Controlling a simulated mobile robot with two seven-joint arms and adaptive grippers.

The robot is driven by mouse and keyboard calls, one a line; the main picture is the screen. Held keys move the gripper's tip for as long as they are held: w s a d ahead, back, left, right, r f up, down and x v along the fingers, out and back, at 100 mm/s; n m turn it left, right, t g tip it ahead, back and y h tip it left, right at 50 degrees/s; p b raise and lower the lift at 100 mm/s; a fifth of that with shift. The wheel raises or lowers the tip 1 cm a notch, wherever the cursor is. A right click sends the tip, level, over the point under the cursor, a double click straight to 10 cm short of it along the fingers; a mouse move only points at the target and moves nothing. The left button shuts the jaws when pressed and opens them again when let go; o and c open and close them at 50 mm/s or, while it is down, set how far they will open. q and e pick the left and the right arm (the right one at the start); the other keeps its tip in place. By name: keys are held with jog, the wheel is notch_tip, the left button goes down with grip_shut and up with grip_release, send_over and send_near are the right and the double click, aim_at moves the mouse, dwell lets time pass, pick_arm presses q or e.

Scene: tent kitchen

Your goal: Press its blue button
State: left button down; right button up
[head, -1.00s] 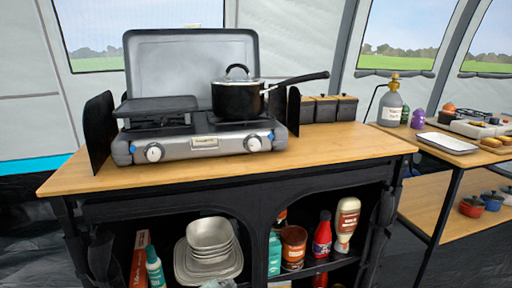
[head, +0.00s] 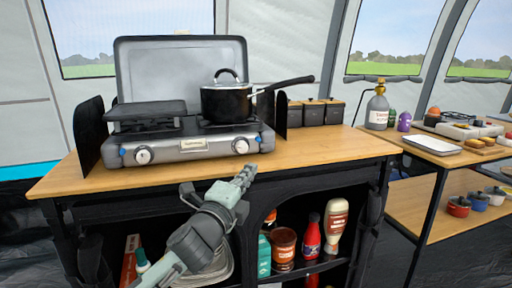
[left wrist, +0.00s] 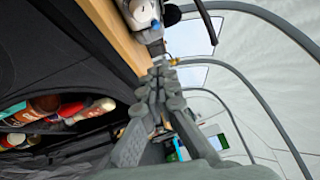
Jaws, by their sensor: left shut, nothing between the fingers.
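The grey camping stove (head: 195,147) stands on the wooden counter with its lid up. A small blue button (head: 122,152) shows beside its left knob (head: 143,155), and another blue spot (head: 260,138) shows beside its right knob (head: 241,146). My left gripper (head: 247,172) is shut and empty, in front of the counter edge and just below the right knob, not touching the stove as far as I can tell. In the left wrist view its fingers (left wrist: 160,77) are together, with a knob (left wrist: 142,12) and a blue spot (left wrist: 155,24) beyond. My right gripper is out of view.
A black pot (head: 226,103) sits on the right burner, its handle pointing right. Black canisters (head: 311,112) stand right of the stove. The shelf below holds bottles (head: 311,237) and dishes. The counter (head: 330,145) is clear at the right front.

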pick_arm(q)
send_near(264, 138)
jog(key=d, duration=0.1)
jog(key=w+d, duration=0.1)
jog(key=d, duration=0.1)
jog(key=shift+d, duration=0.2)
jog(key=shift+w+a+r+p, duration=0.15)
jog(key=shift+w+a, duration=0.15)
jog(key=shift+w, duration=0.25)
jog(key=shift+w+a+r+p, duration=0.15)
jog(key=shift+w+a, duration=0.15)
jog(key=shift+w, duration=0.25)
jog(key=shift+w+a, duration=0.25)
jog(key=shift+w, duration=0.3)
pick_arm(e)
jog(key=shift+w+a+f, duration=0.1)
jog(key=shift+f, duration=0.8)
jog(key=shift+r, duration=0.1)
